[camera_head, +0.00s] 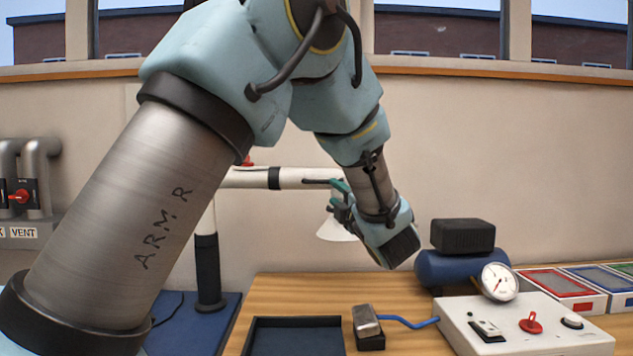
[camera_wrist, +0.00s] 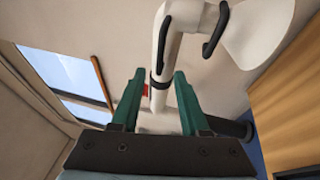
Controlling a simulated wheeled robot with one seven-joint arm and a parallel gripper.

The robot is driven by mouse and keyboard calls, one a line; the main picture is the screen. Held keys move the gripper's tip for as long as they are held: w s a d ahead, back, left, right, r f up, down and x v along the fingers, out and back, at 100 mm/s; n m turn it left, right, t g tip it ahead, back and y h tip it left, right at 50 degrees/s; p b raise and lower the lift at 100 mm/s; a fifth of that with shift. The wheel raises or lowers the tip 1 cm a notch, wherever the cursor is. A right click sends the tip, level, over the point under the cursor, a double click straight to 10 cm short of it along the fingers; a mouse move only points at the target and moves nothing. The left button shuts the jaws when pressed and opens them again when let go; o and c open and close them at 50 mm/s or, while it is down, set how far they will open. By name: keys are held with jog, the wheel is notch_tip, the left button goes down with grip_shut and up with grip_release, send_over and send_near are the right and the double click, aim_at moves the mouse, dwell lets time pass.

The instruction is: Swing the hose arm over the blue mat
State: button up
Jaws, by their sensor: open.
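The hose arm (camera_head: 245,178) is a white horizontal tube with a black band, on a white post with a black sleeve. Its white cone hood (camera_head: 334,230) hangs at the right end, partly behind my gripper. The blue mat (camera_head: 228,312) lies at the lower left under the post, partly hidden by my arm. My gripper (camera_head: 338,192) is open at the hood end. In the wrist view the hose arm (camera_wrist: 172,65) shows between and beyond the green fingers of my gripper (camera_wrist: 158,74), with dark handles near the hood (camera_wrist: 258,25). I cannot tell whether the fingers touch it.
A dark tray (camera_head: 295,322), a small metal block (camera_head: 366,320) and a white control box (camera_head: 520,335) with a gauge stand on the wooden table. A blue cylinder (camera_head: 430,268) under a black box and coloured trays (camera_head: 570,292) are at the right. The wall is behind.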

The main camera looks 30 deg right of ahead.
aim_at(323, 183)
jog(key=p+x, duration=0.3)
jog(key=x, duration=0.6)
jog(key=shift+w+r, duration=0.1)
jog(key=shift+w, duration=0.15)
grip_shut()
dwell(1.0)
